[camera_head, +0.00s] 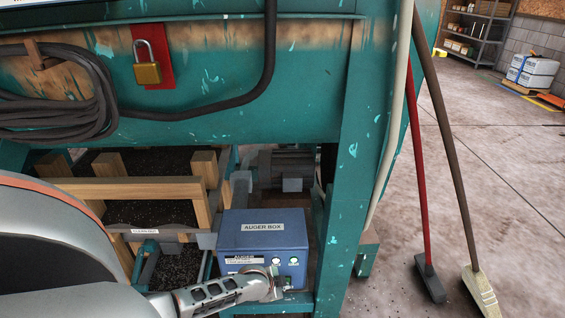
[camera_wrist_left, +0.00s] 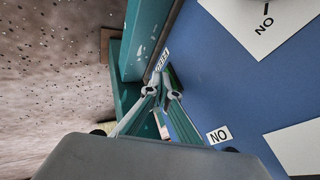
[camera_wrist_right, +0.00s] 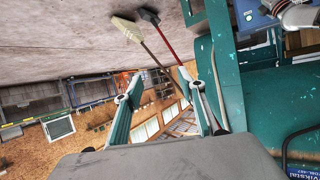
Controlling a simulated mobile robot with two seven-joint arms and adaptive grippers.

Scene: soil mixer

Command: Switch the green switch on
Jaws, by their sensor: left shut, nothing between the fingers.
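The blue auger box (camera_head: 240,238) sits low on the teal machine, with white labels on its front. Small round fittings show on the right of its front, one with a greenish tint (camera_head: 293,261). I cannot tell the green switch or its position clearly. My left gripper (camera_head: 276,283) is shut and empty, right at the lower front of the box, covering part of it. In the left wrist view its fingertips (camera_wrist_left: 161,80) are close together beside the blue face, near a small label. I cannot tell if they touch it. My right gripper (camera_wrist_right: 160,80) is open and empty, away from the box.
A teal post (camera_head: 345,190) stands just right of the box. Wooden slats (camera_head: 140,187) are to its left. A padlock (camera_head: 147,70) and coiled black cable (camera_head: 60,100) hang above. A red-handled broom (camera_head: 420,170) and another brush lean at the right. The floor beyond is open.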

